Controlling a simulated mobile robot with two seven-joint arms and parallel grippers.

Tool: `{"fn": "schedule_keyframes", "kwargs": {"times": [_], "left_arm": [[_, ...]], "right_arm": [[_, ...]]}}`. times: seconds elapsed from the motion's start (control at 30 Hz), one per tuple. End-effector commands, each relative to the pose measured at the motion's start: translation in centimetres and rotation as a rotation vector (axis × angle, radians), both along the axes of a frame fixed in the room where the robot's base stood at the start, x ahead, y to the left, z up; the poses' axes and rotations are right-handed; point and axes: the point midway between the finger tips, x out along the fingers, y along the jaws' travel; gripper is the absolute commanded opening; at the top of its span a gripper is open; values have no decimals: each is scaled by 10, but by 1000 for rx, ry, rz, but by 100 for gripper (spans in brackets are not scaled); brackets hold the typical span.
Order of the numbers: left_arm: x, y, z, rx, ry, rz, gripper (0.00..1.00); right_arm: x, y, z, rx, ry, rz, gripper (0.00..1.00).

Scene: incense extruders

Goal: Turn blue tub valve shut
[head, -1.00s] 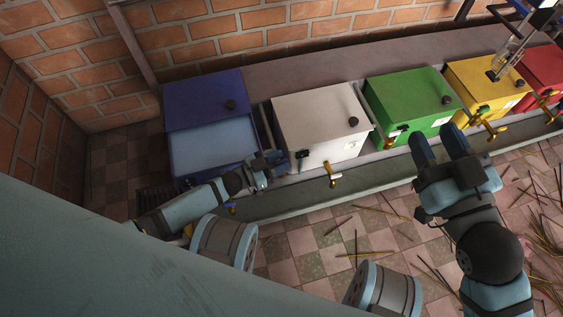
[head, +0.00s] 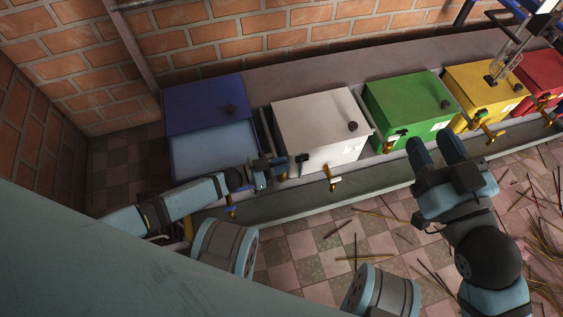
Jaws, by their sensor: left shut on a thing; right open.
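The blue tub (head: 205,103) stands at the far left of the row, with a dark blue top and a pale blue area towards me. A small blue lever with brass (head: 231,210) shows low in front of it, just below my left arm; I take it for the blue tub's valve. My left gripper (head: 279,167) is to the right of that lever, near the white tub's lower left corner. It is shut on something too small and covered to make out. My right gripper (head: 436,150) is open and empty, in front of the green tub.
White (head: 320,115), green (head: 405,100), yellow (head: 485,85) and red (head: 540,72) tubs continue the row, with brass taps in front. The white tub's tap (head: 331,178) is close to my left gripper. Loose sticks lie on the tiled floor. A brick wall stands behind.

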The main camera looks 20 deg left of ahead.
Motion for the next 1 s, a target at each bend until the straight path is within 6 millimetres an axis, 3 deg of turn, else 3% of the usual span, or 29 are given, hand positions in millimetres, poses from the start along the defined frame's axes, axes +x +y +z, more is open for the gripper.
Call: {"fn": "schedule_keyframes", "kwargs": {"times": [0.37,0.4,0.5,0.8,1.0], "left_arm": [[0,0,0,-1,1,-40,0],[0,0,0,-1,1,-40,20],[0,0,0,-1,1,-40,38],[-1,2,0,0,1,-39,38],[-16,25,3,3,3,-38,38]], "right_arm": [[-2,1,-6,14,29,-2,43],[-2,1,-6,14,27,-2,43],[-2,1,-4,11,22,-1,43],[-2,0,-2,5,16,2,43],[-4,2,6,31,50,9,43]]}}
